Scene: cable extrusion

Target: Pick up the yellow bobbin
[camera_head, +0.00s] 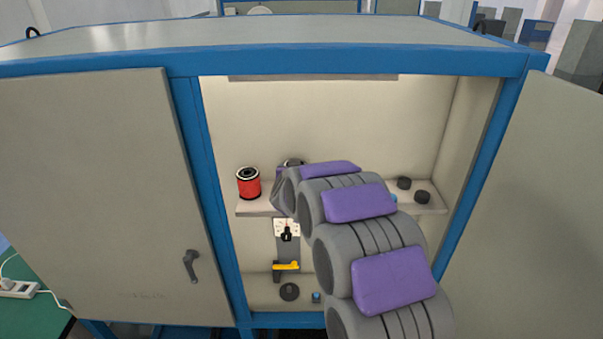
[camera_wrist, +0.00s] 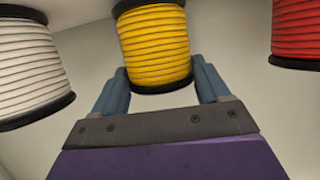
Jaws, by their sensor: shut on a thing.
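The yellow bobbin (camera_wrist: 154,45) has black flanges and stands between the two blue fingers of my gripper (camera_wrist: 160,85) in the wrist view. The fingers close on its lower part from both sides, one at each side. Its top is cut off by the frame edge. In the head view my arm reaches into the open cabinet and hides the yellow bobbin. The gripper itself is mostly hidden there behind the arm links.
A red bobbin (camera_head: 248,184) stands on the cabinet shelf (camera_head: 255,208); a red one also shows at right in the wrist view (camera_wrist: 298,30). A white bobbin (camera_wrist: 30,65) is at left. Small dark round parts (camera_head: 404,183) lie at the shelf's right. Open cabinet doors flank the opening.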

